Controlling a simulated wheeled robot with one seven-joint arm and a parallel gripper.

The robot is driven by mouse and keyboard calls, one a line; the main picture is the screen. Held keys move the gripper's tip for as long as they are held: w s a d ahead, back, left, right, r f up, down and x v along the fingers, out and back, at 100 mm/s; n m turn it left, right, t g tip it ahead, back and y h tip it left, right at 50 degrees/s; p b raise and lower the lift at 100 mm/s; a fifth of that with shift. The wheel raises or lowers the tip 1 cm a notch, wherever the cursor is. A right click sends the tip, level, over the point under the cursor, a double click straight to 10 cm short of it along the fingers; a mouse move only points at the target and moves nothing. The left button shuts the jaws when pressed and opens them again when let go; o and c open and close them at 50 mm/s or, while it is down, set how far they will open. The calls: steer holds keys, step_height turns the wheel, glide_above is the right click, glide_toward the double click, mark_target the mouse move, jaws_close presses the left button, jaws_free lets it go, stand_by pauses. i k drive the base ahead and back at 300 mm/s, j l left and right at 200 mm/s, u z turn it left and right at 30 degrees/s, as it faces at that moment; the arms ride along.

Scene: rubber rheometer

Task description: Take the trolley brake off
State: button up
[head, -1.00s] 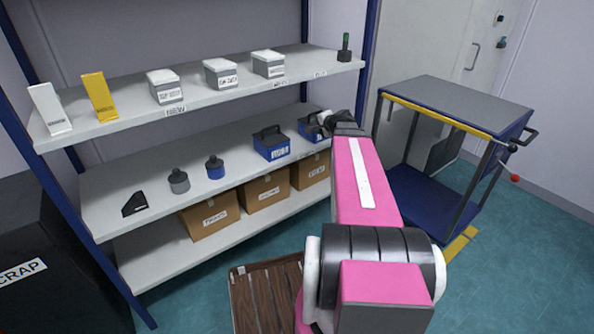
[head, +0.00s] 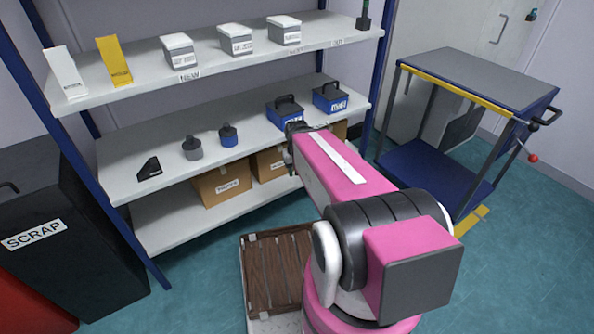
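The trolley (head: 462,82) stands at the right, with a grey top, a yellow strip along its front edge and a blue lower deck (head: 425,172). A lever with a red knob (head: 533,158) sticks out at its right side, below a black handle (head: 546,118); I cannot tell whether it is the brake or how it is set. My pink arm reaches away toward the shelf, left of the trolley. My gripper (head: 291,150) is at the far end of the arm, near the blue boxes, mostly hidden, and its fingers cannot be made out.
The shelf unit (head: 120,165) at the left holds small boxes, blue cases (head: 331,98) and cartons (head: 222,185). A black scrap bin (head: 60,230) stands at the left. A wooden pallet (head: 275,270) lies on the floor in front. Teal floor is clear at the lower right.

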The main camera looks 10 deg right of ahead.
mark_target(532, 158)
steer(key=k+l, duration=0.35)
steer(key=k+l+z, duration=0.2)
steer(key=l+z, duration=0.15)
steer(key=z, duration=0.15)
steer(key=k+l+z, duration=0.1)
steer(key=l+z, duration=0.35)
steer(key=k+z, duration=0.15)
steer(key=z, duration=1.7)
